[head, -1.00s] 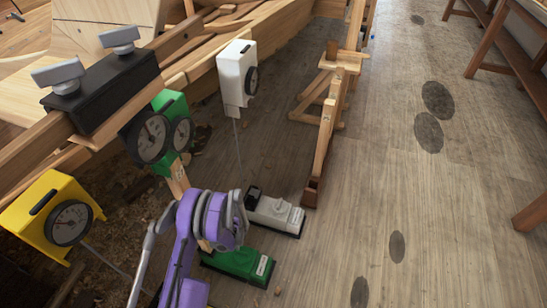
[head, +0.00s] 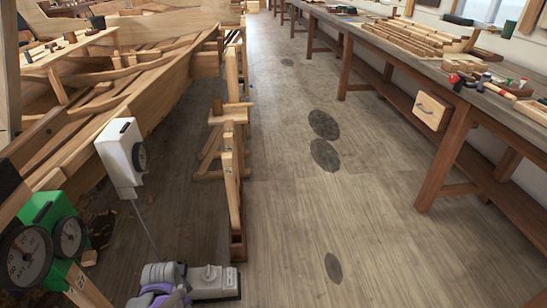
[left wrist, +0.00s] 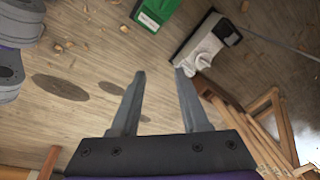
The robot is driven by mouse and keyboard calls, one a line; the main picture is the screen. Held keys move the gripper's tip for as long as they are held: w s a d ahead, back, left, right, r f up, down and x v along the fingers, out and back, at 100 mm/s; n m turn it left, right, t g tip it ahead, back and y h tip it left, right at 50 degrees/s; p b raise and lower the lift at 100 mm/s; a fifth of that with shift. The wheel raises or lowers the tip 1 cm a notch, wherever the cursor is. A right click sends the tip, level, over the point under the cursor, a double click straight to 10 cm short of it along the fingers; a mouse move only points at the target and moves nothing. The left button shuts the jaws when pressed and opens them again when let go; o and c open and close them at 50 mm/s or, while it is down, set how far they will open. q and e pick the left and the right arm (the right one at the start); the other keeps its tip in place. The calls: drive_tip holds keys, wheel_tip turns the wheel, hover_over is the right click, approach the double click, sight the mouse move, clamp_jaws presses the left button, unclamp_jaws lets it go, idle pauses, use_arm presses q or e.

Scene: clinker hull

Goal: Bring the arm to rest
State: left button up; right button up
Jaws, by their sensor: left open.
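My left gripper (left wrist: 158,74) is in the left wrist view, its two grey fingers apart with only bare floor seen between them. A purple and grey part of my arm (head: 165,284) shows at the bottom edge of the head view; its gripper cannot be made out there. My right gripper is not in view.
A white dial box (head: 119,155) and a green dial box (head: 45,215) are by the wooden hull (head: 150,85) on the left. A wooden stand (head: 231,190) rises ahead. A workbench (head: 400,55) runs along the right. Open floor (head: 300,210) lies between. A green unit (left wrist: 157,12) is on the floor.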

use_arm(q)
drive_tip(key=s+d+r+n+t, duration=0.1)
drive_tip(key=s+d+r+n, duration=0.35)
drive_tip(key=s, duration=0.45)
drive_tip(key=s+d+r+n+t, duration=0.1)
drive_tip(key=s+d+r+n, duration=0.4)
drive_tip(key=s, duration=0.4)
wheel_tip(320, 180, up, 27)
drive_tip(key=w+a+m+t+p, duration=0.1)
drive_tip(key=p, duration=2.1)
drive_tip(key=shift+w+a+f+p, duration=0.15)
drive_tip(key=shift+w+a+p, duration=0.2)
drive_tip(key=shift+p, duration=0.05)
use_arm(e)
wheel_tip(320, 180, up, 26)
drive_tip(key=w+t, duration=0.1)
use_arm(q)
drive_tip(key=shift+s, duration=0.15)
